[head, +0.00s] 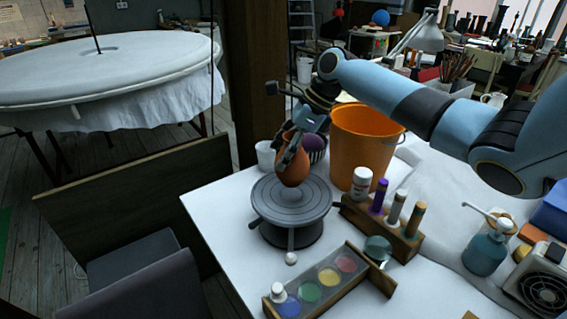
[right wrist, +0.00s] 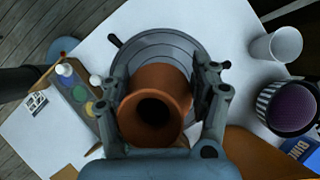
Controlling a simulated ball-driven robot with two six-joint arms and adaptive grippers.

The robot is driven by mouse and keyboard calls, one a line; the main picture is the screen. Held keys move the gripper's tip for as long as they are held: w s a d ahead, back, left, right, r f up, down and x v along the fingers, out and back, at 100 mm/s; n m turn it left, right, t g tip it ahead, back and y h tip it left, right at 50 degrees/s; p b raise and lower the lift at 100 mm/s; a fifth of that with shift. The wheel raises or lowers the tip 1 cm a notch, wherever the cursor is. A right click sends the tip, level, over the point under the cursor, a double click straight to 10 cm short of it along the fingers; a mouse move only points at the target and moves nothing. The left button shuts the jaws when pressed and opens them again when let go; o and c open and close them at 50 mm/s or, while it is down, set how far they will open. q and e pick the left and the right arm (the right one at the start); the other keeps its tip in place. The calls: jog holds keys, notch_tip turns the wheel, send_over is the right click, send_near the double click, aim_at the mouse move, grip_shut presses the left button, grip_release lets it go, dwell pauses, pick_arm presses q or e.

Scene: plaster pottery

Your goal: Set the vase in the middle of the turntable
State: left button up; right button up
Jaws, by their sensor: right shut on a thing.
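The orange-brown clay vase (head: 294,172) is upright in my right gripper (head: 292,150), over the far half of the grey turntable (head: 290,212). Whether its base touches the disc or hangs just above it, I cannot tell. In the right wrist view, the fingers close on both sides of the vase (right wrist: 162,78), and its dark round mouth faces the camera. The turntable (right wrist: 140,50) shows behind it, partly hidden by the vase and fingers. My left gripper is not in view.
An orange bucket (head: 362,145) stands right behind the turntable, with a white cup (head: 265,155) and a striped pot of purple stuff (right wrist: 291,106) nearby. A wooden rack of bottles (head: 408,240) and a paint tray (head: 320,285) sit close in front and right.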

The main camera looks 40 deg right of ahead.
notch_tip(320, 180, down, 4)
jog(key=shift+f, duration=0.1)
jog(key=o, duration=1.7)
jog(key=v, duration=1.2)
